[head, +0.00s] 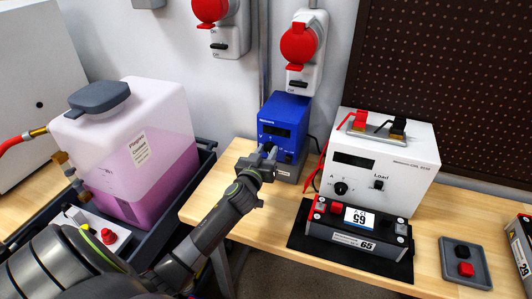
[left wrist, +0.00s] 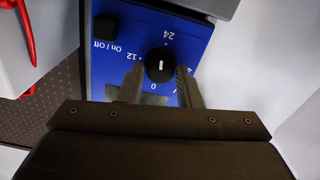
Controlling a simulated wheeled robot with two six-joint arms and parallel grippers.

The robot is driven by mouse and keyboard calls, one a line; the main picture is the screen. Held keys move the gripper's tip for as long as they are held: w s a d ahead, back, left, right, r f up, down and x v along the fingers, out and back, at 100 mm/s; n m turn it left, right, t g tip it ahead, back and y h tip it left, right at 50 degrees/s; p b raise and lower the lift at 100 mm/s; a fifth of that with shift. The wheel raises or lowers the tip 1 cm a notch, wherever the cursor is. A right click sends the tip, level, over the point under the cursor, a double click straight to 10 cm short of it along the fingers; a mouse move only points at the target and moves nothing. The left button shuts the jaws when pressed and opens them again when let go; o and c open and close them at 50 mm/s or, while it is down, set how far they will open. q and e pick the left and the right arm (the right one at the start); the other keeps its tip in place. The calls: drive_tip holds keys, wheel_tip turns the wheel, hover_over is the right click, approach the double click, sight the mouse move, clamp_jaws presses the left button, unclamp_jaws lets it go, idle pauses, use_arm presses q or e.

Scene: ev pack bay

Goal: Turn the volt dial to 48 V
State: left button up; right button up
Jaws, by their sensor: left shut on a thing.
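The blue supply unit (head: 285,108) stands at the back of the bench, its front display dark. Its black volt dial (left wrist: 160,65) shows in the left wrist view, with marks 0, 12, 24 and a partly covered one starting with 4 around it. The white line on the dial runs along the 24-to-0 direction; I cannot tell surely which end is the pointer. My left gripper (head: 268,150) is at the front of the unit, shut on the dial, one finger on each side (left wrist: 160,75). The gripper hides part of the panel in the head view. My right gripper is not in view.
A white load tester (head: 385,160) stands to the right, with a battery module (head: 357,238) on a black mat before it. A grey tray (head: 465,262) lies further right. A jug of pink liquid (head: 130,150) stands left. Red sockets (head: 299,45) hang on the wall.

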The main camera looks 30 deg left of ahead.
use_arm(q)
drive_tip(key=shift+m, duration=0.5)
drive_tip(key=m, duration=0.7)
drive_tip(key=shift+d+m, duration=0.1)
drive_tip(key=shift+m, duration=0.2)
drive_tip(key=m+p, duration=0.1)
drive_tip(key=m, duration=0.3)
drive_tip(key=shift+d+f+m+p, duration=0.15)
drive_tip(key=shift+m+p, duration=0.4)
drive_tip(key=shift+m, duration=1.55)
drive_tip(key=o, duration=1)
drive_tip(key=shift+c, duration=0.2)
drive_tip(key=shift+s, duration=0.1)
